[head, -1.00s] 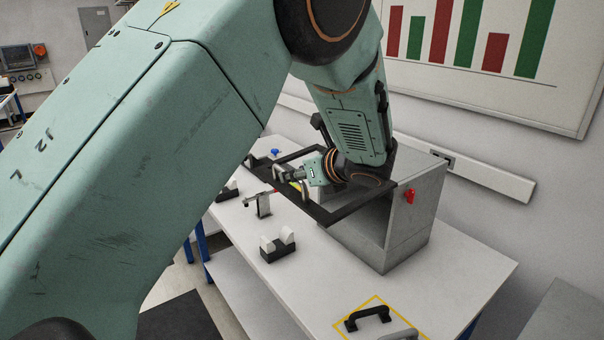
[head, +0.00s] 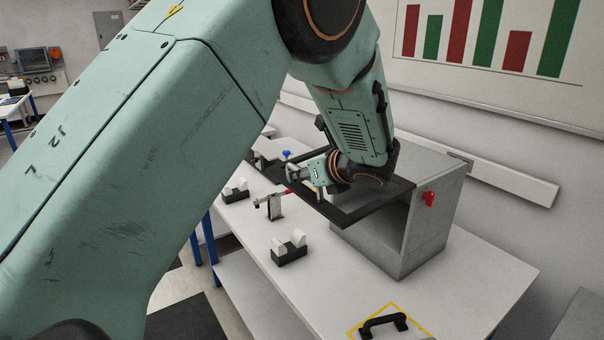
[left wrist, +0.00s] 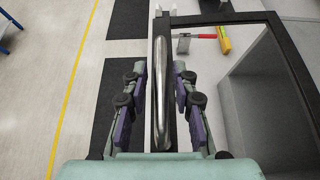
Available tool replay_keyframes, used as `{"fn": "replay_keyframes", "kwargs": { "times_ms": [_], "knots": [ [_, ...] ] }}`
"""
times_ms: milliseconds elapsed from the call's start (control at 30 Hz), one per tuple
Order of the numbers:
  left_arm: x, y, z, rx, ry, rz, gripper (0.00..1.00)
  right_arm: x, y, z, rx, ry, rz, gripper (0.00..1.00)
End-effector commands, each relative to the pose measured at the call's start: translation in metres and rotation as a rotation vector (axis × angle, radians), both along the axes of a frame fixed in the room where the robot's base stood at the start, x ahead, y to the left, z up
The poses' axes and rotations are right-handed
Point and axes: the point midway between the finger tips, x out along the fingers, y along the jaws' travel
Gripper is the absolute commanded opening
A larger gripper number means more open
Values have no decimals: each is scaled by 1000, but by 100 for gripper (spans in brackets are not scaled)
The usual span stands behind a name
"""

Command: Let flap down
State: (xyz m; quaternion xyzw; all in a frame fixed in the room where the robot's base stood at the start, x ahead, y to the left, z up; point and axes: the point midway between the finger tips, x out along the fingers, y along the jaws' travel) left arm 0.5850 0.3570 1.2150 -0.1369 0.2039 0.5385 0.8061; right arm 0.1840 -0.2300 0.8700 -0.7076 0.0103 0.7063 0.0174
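The flap (head: 346,217) is a black open frame standing out roughly level from the front of a grey metal box (head: 405,255). In the left wrist view the flap (left wrist: 262,17) carries a silver bar handle (left wrist: 163,75) along its outer edge. My left gripper (head: 290,172) is at this outer edge. In the left wrist view its two fingers (left wrist: 160,70) are on either side of the bar, with a visible gap at least on the left. It looks open. My right gripper is in neither view.
A red-handled clamp (head: 274,204) and a black block with white pieces (head: 289,250) stand on the white table (head: 390,290). A red part (head: 429,200) is on the box's side. A black handle (head: 384,324) lies in a yellow outline at the front.

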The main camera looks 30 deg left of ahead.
Motion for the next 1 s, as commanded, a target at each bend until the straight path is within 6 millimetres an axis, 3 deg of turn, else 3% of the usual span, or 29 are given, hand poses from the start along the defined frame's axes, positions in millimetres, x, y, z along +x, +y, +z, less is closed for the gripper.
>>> {"fn": "replay_keyframes", "kwargs": {
  "times_ms": [300,700,1000],
  "knots": [
    [1,1,0,-1,0,-1,0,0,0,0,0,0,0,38],
    [1,2,0,1,0,0,0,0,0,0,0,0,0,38],
    [1,2,1,1,-1,0,0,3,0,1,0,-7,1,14]
  ]
}}
